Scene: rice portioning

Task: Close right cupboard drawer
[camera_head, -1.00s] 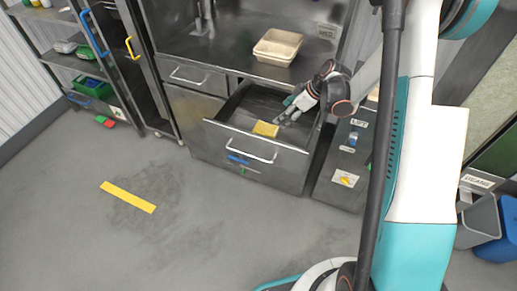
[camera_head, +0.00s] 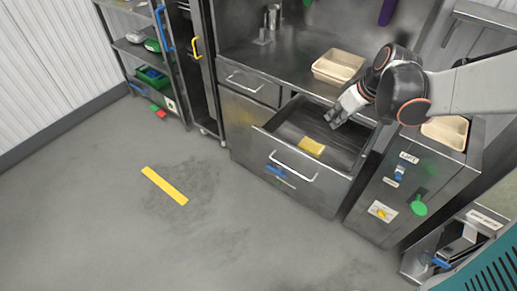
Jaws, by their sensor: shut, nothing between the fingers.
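The right cupboard drawer (camera_head: 324,176) stands pulled open below the steel counter, with a white bar handle (camera_head: 293,167) on its front. A yellow block (camera_head: 312,146) lies inside the drawer against the inner side of the front. My gripper (camera_head: 334,122) is above the back part of the open drawer, shut and empty, pointing down and left. It is apart from the drawer front and the handle. My wrist and forearm reach in from the right and hide part of the counter.
A beige tray (camera_head: 338,66) sits on the counter. The left drawer (camera_head: 250,84) is shut. A steel cabinet (camera_head: 385,205) with a "LIFT" label and a green button (camera_head: 418,208) stands right of the open drawer. The floor in front is clear, with a yellow strip (camera_head: 164,185).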

